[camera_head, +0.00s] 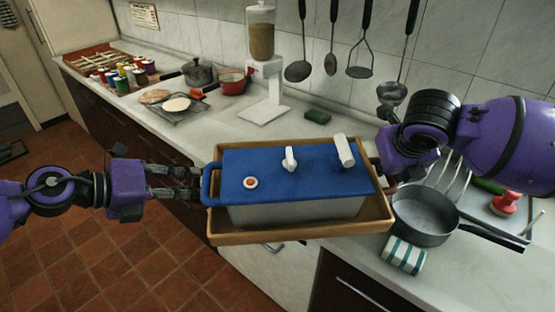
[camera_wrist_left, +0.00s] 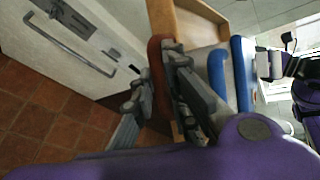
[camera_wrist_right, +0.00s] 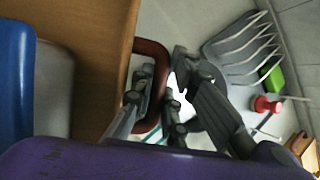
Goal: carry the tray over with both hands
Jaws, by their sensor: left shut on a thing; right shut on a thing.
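The wooden tray (camera_head: 300,234) is in the middle of the head view, at the counter's front edge, with its near side out past that edge. A box with a blue lid (camera_head: 300,168) and pale grey sides sits in it. My left gripper (camera_head: 200,182) is shut on the tray's left handle, a reddish-brown bar that shows in the left wrist view (camera_wrist_left: 157,70). My right gripper (camera_wrist_right: 158,95) is shut on the tray's right handle (camera_wrist_right: 151,52). I cannot tell whether the tray touches the counter.
A grey pan (camera_head: 424,215) and a striped cloth (camera_head: 403,255) lie close to the tray's right. A dish rack (camera_head: 480,205) stands behind the pan. Utensils hang above. The counter left of the tray is partly clear.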

